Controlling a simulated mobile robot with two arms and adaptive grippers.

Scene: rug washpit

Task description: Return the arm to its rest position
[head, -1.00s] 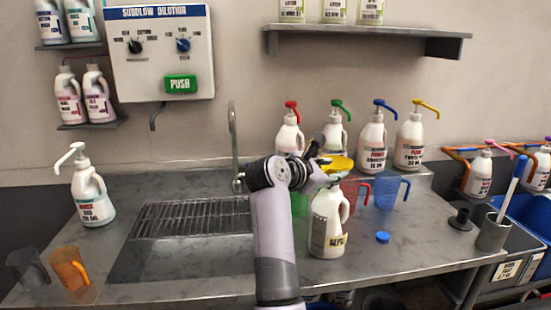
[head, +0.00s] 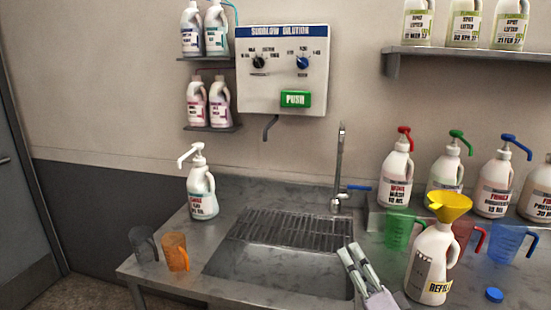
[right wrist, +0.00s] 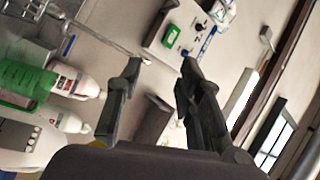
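My right gripper (head: 348,248) shows low in the head view, in front of the sink, its fingers pointing up. In the right wrist view its two fingers (right wrist: 160,68) are apart with nothing between them. It is left of the white refill bottle (head: 431,262) and clear of it. The yellow funnel (head: 449,206) sits on the top of that bottle. My left gripper is not in view.
The sink rack (head: 290,230) and tap (head: 338,165) are behind the gripper. Green (head: 399,230), red and blue jugs stand right, before several pump bottles. An orange jug (head: 175,252) and a grey jug (head: 144,245) stand left. A blue cap (head: 494,295) lies at right.

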